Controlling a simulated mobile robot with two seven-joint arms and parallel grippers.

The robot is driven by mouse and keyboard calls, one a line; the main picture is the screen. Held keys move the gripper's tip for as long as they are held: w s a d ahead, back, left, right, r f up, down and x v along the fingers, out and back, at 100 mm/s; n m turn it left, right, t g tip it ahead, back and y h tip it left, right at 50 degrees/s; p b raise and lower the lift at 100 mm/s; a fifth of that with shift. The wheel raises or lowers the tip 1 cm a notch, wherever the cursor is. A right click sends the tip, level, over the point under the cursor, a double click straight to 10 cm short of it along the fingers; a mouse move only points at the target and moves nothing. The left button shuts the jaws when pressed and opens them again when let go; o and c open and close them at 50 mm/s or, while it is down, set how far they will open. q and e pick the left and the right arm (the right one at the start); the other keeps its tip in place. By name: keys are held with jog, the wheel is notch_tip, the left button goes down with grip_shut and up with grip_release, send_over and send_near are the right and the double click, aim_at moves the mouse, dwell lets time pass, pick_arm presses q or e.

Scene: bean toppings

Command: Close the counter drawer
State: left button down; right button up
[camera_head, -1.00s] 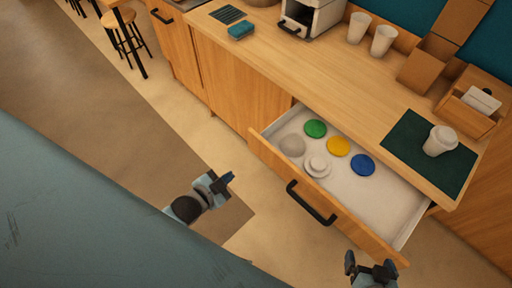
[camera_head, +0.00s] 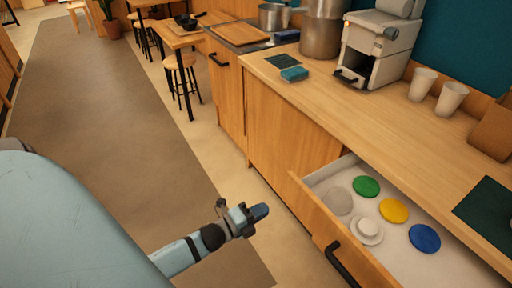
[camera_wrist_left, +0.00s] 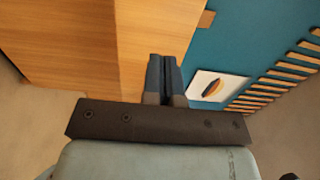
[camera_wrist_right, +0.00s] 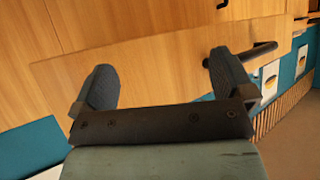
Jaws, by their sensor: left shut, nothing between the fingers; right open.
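The counter drawer (camera_head: 318,214) stands pulled out from the wooden counter in the head view, cut off by the lower right edge. Green, yellow and blue lids and pale round pieces lie inside it. Its black handle (camera_head: 341,262) is on the front panel. My left gripper (camera_head: 262,211) is shut and empty, out in front of the drawer, apart from it; its closed fingers (camera_wrist_left: 165,72) show in the left wrist view. My right gripper (camera_wrist_right: 163,80) is open and empty in the right wrist view, facing a wooden front with a black handle (camera_wrist_right: 254,52) beyond its right finger. Contact cannot be told.
On the counter top (camera_head: 330,102) stand a coffee machine (camera_head: 380,45), two white cups (camera_head: 436,90) and a dark green mat (camera_head: 490,212). A stool (camera_head: 180,65) stands farther back.

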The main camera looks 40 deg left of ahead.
aim_at(294, 193)
pick_arm(q)
jog(key=x, duration=0.9)
jog(key=shift+w+f, duration=0.1)
jog(key=shift+w, duration=0.1)
jog(key=shift+d, duration=0.1)
